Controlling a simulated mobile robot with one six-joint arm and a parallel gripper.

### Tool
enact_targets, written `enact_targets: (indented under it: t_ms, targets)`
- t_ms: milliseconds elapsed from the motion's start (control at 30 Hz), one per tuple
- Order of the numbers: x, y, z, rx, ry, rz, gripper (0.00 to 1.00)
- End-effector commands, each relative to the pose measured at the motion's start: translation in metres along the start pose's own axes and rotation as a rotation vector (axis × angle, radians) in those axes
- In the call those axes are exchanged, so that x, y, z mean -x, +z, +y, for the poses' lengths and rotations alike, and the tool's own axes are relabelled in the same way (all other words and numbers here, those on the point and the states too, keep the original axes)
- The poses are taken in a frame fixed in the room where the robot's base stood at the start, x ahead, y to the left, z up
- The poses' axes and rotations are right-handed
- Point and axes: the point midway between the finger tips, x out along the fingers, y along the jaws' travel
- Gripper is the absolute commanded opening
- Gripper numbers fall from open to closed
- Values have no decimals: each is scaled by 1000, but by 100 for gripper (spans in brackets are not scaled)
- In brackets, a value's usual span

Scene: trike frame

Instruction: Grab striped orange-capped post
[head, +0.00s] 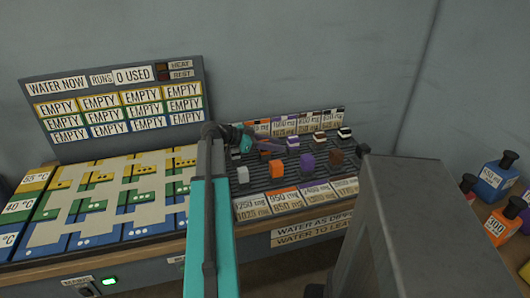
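My gripper (262,143) is over the left part of the back row of posts on the dark ribbed rack (290,178). Its fingers are small and partly hidden by my wrist, so I cannot tell whether they are open or shut. I cannot make out the striped orange-capped post clearly; the back-row spot left of the purple striped post (292,142) is covered by my gripper. A plain orange block (276,168) stands in the front row, below my gripper in the picture.
Grey (243,174), purple (307,162) and brown (336,157) blocks share the front row. Two striped dark posts (319,139) stand at the back right. A board with coloured tiles (120,195) lies left. Bottles (497,176) stand far right.

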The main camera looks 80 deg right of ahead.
Motion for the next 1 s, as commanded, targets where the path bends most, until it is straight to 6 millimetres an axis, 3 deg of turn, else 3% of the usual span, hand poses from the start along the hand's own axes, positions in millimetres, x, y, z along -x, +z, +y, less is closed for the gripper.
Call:
enact_targets:
  t_ms: [467, 667, 1000]
  targets:
    - [2, -5, 0, -1, 0, 1, 4]
    - [8, -21, 0, -3, 0, 1, 4]
    - [25, -63, -1, -3, 0, 1, 4]
